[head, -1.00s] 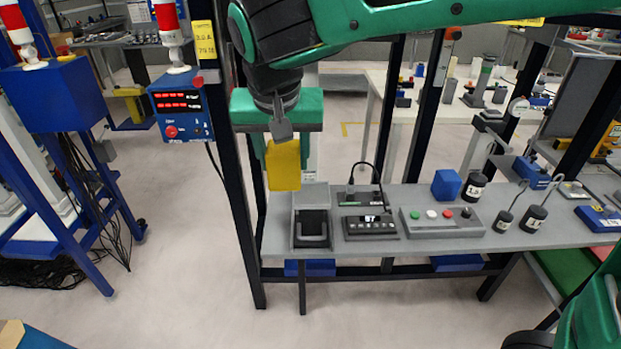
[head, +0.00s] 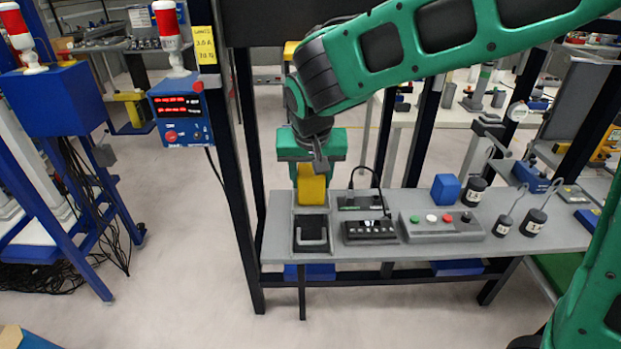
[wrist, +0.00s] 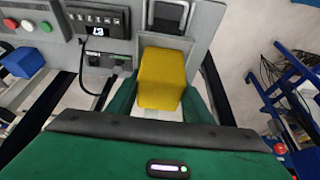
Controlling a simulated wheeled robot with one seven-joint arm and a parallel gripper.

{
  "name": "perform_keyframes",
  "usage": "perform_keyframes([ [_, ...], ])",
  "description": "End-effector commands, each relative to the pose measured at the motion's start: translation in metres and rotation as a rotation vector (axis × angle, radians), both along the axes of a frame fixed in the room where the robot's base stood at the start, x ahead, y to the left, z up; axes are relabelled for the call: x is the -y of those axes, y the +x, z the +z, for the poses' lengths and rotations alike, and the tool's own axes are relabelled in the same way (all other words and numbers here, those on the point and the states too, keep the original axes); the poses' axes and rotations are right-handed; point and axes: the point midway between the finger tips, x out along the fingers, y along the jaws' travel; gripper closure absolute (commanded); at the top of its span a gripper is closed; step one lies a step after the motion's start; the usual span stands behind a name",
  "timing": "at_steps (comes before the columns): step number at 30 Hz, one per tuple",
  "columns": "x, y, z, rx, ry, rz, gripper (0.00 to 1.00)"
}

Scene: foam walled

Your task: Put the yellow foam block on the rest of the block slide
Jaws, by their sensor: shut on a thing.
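The yellow foam block (head: 311,187) is held in my gripper (head: 311,172). In the wrist view the block (wrist: 162,78) sits between the two green fingers (wrist: 160,105), which are shut on it. The block slide (head: 311,236) is a grey channel with side walls and a dark lower part, at the left end of the grey bench. The block is at the slide's upper end, low between or just above its walls; I cannot tell whether it touches. In the wrist view the slide's dark part (wrist: 168,15) lies just beyond the block.
Right of the slide are a black display unit (head: 369,231), a button box (head: 442,225), a blue block (head: 445,188) and dark weights with hooks (head: 533,220). A dark frame post (head: 228,180) stands close at left. The grey bench (head: 400,256) has a clear front strip.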

Motion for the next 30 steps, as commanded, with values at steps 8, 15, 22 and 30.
perform_keyframes([
  [8,0.0,0.0,-0.002,0.001,0.001,0.0,0.76],
  [15,-0.001,0.0,-0.003,0.001,0.001,0.0,0.35],
  [22,-0.001,0.0,-0.002,0.002,0.0,0.001,0.35],
  [30,-0.002,-0.011,0.027,0.005,0.003,0.002,0.35],
])
